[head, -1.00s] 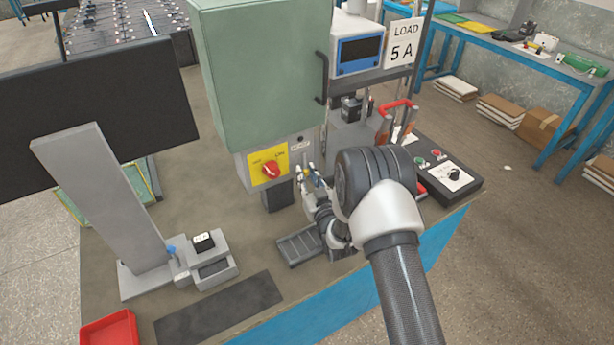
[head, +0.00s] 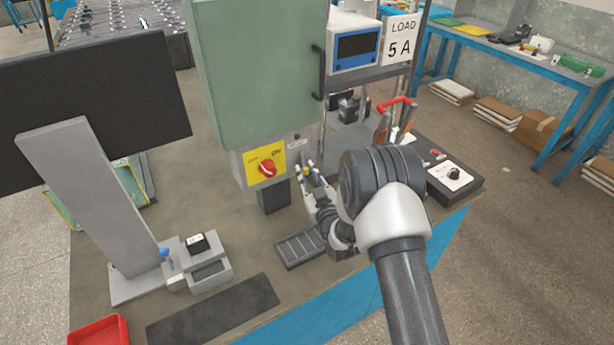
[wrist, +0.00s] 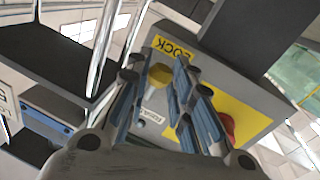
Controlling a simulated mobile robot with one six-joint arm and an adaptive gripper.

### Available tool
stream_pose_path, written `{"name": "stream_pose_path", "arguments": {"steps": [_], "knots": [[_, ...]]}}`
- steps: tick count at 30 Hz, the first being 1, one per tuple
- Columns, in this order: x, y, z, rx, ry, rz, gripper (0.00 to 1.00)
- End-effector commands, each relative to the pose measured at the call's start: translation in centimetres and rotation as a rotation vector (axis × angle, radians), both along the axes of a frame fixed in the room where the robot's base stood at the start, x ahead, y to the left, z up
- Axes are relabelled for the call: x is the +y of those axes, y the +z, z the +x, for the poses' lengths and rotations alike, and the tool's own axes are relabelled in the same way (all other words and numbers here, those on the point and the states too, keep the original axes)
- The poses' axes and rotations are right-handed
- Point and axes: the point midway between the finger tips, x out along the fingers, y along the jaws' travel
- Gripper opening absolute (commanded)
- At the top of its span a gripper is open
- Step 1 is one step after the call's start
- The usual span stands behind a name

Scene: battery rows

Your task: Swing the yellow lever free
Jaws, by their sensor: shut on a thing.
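The yellow lever (wrist: 158,76) shows as a short yellow piece between my fingertips in the wrist view. It is a small yellow spot in the head view (head: 306,172), on the lower front of the green cabinet (head: 255,70). My gripper (head: 305,168) is shut on it; its blue-lined fingers (wrist: 160,64) stand on both sides of the lever. A yellow label reading LOCK (wrist: 172,47) lies just beyond. The fingers hide the lever's base and part of its length.
A red rotary switch (head: 267,168) on a yellow plate sits left of the lever. A grey ribbed tray (head: 300,250) lies below my gripper. A control box (head: 455,178) stands right of my arm.

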Motion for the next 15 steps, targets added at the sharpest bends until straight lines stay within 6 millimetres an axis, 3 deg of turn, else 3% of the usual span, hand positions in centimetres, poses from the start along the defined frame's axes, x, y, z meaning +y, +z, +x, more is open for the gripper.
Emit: {"name": "stream_pose_path", "arguments": {"steps": [10, 15], "knots": [[-0.05, 0.08, 0.05, -0.001, -0.002, 0.002, 0.42], [-0.04, 0.05, 0.04, -0.001, -0.001, 0.001, 0.42]]}}
